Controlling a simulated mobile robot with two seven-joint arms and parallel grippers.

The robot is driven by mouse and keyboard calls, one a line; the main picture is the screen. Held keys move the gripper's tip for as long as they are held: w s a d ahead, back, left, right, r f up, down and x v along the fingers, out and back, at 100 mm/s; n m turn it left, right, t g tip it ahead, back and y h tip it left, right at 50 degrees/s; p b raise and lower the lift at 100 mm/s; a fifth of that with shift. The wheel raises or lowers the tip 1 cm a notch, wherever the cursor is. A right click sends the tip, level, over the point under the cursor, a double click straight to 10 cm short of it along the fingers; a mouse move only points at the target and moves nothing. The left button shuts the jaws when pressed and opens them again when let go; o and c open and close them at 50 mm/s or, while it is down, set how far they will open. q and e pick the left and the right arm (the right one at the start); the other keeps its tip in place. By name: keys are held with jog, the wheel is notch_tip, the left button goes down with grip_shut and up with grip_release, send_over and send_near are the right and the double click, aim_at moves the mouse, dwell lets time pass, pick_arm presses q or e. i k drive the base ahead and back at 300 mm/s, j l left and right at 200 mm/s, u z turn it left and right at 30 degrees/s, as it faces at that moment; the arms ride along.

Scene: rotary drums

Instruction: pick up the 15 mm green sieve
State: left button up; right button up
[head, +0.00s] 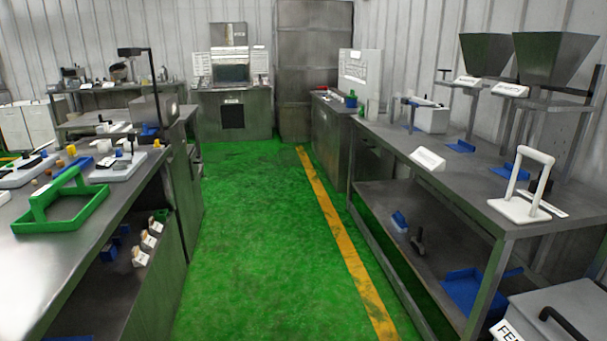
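A green sieve-like frame with an upright arched handle (60,226) sits on the left metal table (112,225), near its front. I cannot read a size on it. A white piece with a similar upright handle (519,209) stands on the right bench (455,187). Neither of my grippers shows in the head view.
A green floor aisle (245,230) with a yellow line (345,245) runs clear between the tables. Small parts and a white tray (118,167) lie behind the green frame. Two hoppers (555,60) stand over the right bench. A grey bin (565,315) is at the lower right.

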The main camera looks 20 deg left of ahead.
aim_at(54, 207)
jog(key=i+j+u, duration=0.1)
jog(key=i+u, duration=0.3)
jog(key=i+l+u, duration=0.1)
jog(key=i+u, duration=0.3)
jog(key=i, duration=0.15)
